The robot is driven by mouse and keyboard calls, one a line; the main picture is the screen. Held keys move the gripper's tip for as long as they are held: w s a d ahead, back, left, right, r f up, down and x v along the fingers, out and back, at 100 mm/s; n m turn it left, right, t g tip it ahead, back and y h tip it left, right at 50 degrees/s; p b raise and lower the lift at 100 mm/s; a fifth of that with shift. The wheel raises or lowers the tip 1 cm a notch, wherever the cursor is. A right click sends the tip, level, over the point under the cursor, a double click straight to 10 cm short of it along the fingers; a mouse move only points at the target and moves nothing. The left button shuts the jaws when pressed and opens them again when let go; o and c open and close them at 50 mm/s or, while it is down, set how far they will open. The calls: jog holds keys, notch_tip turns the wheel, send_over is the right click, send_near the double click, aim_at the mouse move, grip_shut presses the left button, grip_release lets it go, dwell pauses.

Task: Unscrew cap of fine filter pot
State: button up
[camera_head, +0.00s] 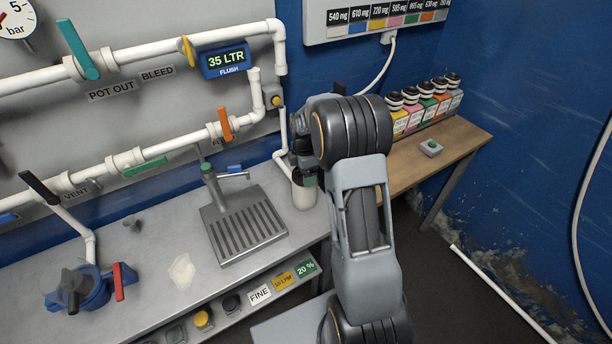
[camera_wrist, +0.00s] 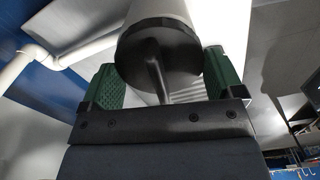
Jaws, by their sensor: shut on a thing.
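The filter pot is a pale cylinder (camera_head: 304,193) on the metal bench, right of the drain grate, partly hidden by my arm. In the wrist view its white body (camera_wrist: 157,9) leads to a dark round cap (camera_wrist: 158,50) with a raised fin handle (camera_wrist: 157,80). My gripper (camera_wrist: 166,80) has one green-padded finger on each side of the cap and is shut on it. In the head view my gripper (camera_head: 307,178) is at the pot's top, mostly hidden behind my arm. The pot's label is not visible.
A grey drain tray (camera_head: 246,228) with a tap (camera_head: 208,172) stands left of the pot. White pipes with coloured valve handles run along the wall. A blue fitting (camera_head: 95,290) is at the bench's left. Several bottles (camera_head: 411,105) stand on the wooden table at right.

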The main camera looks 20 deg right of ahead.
jog(key=shift+n, duration=0.4)
jog(key=shift+n, duration=0.8)
jog(key=shift+r, duration=0.1)
jog(key=shift+r, duration=0.1)
jog(key=shift+r+p, duration=2)
jog(key=shift+r, duration=0.85)
